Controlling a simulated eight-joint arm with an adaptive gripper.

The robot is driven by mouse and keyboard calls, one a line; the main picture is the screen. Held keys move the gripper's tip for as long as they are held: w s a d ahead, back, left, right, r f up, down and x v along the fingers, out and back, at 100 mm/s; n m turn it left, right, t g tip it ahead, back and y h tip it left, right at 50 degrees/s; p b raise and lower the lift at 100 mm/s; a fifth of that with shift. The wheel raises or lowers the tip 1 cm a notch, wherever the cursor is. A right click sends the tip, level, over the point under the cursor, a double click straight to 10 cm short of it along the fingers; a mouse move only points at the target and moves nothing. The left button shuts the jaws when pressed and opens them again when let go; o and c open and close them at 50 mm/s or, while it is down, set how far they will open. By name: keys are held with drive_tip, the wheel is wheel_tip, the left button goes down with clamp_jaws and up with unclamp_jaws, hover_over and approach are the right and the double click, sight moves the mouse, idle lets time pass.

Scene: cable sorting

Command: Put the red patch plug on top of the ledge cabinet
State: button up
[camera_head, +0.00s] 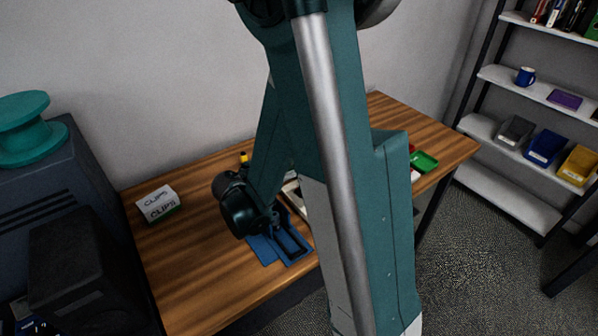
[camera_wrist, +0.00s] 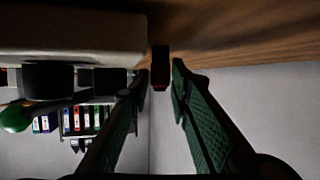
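The plug cannot be made out in the head view, where my arm covers much of the table and my gripper's fingertips are not clear. A dark cabinet (camera_head: 75,165) stands at the left in the head view, with a teal spool (camera_head: 24,125) on it; it may be the ledge cabinet.
The wooden table (camera_head: 180,270) bears a white clips box (camera_head: 158,204), a blue tray (camera_head: 268,250) under my wrist, and a green tray (camera_head: 425,162) at right. A pale block (camera_wrist: 70,38) lies close to my fingers. Shelves (camera_head: 520,200) stand at the right.

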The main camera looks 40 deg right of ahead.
idle(0.4)
drive_tip(key=c, duration=0.6)
drive_tip(key=shift+r, duration=0.1)
drive_tip(key=shift+r+p, duration=1.7)
drive_tip(key=shift+r, duration=3.2)
